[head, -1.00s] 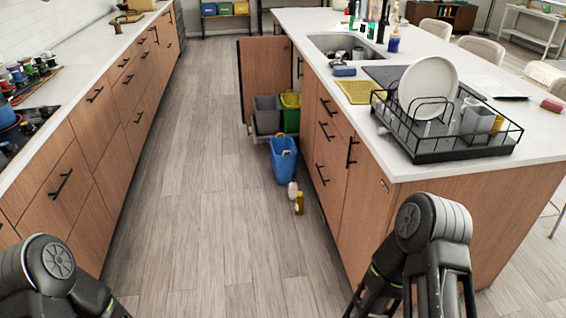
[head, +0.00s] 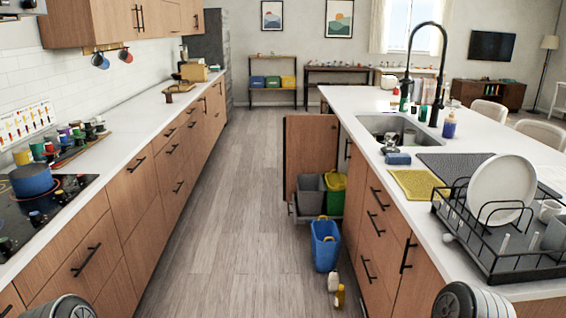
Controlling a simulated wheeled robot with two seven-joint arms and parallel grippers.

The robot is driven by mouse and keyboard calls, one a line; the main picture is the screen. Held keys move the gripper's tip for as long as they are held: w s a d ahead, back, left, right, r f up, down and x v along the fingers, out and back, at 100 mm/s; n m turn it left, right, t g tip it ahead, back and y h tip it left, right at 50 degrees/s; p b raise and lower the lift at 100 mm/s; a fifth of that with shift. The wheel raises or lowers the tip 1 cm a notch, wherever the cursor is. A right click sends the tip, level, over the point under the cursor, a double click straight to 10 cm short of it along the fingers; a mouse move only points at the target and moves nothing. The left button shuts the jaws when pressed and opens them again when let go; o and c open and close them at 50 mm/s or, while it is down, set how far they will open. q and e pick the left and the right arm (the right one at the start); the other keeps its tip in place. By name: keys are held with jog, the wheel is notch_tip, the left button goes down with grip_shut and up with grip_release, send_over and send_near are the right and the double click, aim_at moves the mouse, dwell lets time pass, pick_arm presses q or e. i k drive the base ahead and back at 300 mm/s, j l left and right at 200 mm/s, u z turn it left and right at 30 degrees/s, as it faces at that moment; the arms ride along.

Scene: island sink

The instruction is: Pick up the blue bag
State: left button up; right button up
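The blue bag (head: 325,243) stands upright on the wooden floor, in front of the open cabinet under the sink on the island's left side. It looks like an open-topped blue bin with a yellow handle piece at its top. Only the tops of my two arms show at the bottom edge, one at the left and one at the right. Both grippers are out of the picture, and nothing of mine is near the bag.
The open cabinet door (head: 310,155) sticks into the aisle. Grey (head: 308,194) and green (head: 334,193) bins sit in the pulled-out rack behind the bag. A white bottle (head: 333,280) and a yellow bottle (head: 340,296) stand in front of it. The aisle floor (head: 210,255) left of the bag is clear.

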aim_at(325, 245)
jog(key=i, duration=4.5)
